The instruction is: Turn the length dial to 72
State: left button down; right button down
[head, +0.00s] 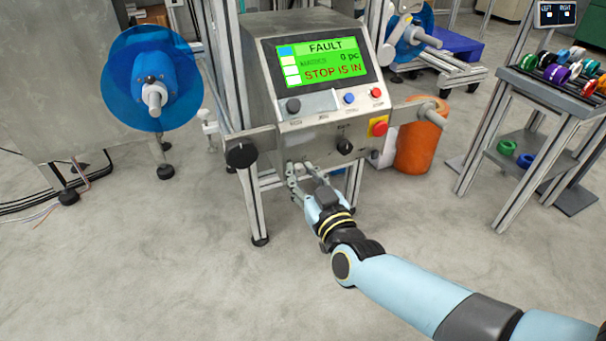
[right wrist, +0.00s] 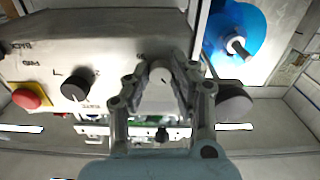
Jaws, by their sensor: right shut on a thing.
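The machine's control box (head: 260,85) stands in the middle of the head view. My right gripper (head: 298,168) is at the lower left of its front face. In the right wrist view, my right gripper (right wrist: 160,80) has its fingers closed around a pale grey knob (right wrist: 160,92), which seems to be the length dial. Its scale and setting cannot be read. A black knob (right wrist: 76,87) sits apart on the same face; it also shows in the head view (head: 345,146). My left gripper is in neither view.
The screen (head: 318,60) reads FAULT, 0 pc, STOP IS IN. A red stop button (head: 379,128) on yellow is right of the black knob. A dark round knob (head: 241,155) juts out at left. A blue reel (head: 150,78) stands further left. The floor in front is clear.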

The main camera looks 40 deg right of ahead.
jog(key=m, duration=1)
jog(key=shift+f, duration=0.1)
jog(key=shift+m, duration=2.3)
pick_arm(q)
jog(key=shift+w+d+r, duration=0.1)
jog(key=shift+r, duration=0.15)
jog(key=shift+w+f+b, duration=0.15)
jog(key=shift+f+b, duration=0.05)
jog(key=shift+b, duration=0.1)
pick_arm(e)
jog(key=shift+m, duration=0.4)
jog(key=c, duration=1.1)
grip_release()
